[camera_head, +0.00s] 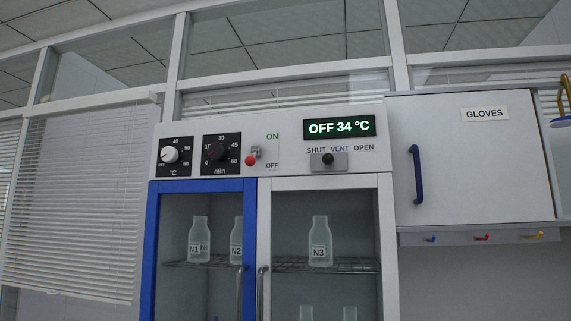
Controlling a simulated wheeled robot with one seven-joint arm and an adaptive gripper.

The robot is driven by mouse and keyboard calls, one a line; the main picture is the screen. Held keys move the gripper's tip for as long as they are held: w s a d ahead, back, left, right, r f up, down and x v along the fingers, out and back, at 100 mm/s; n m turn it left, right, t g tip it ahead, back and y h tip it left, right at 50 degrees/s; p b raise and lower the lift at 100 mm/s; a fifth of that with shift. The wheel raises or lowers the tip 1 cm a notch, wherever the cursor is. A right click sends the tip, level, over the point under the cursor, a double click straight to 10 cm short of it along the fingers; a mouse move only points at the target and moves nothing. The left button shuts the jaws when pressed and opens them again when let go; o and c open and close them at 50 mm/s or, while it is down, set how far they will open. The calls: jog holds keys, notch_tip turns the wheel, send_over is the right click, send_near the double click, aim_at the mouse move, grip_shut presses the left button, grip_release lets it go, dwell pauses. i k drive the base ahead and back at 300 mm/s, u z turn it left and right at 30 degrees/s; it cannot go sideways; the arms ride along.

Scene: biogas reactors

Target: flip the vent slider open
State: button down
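My gripper is not in view.
The panel (290,134) also carries a °C dial (169,155), a min dial (217,152) and an ON/OFF switch (252,157). Below are a blue-framed door (151,240) and a white-framed door (264,215) with bottles behind. A GLOVES cupboard (462,165) stands right.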

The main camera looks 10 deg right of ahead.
aim_at(327, 162)
jog(key=u, duration=2.5)
jog(key=k, duration=0.35)
jog(key=z, duration=2.2)
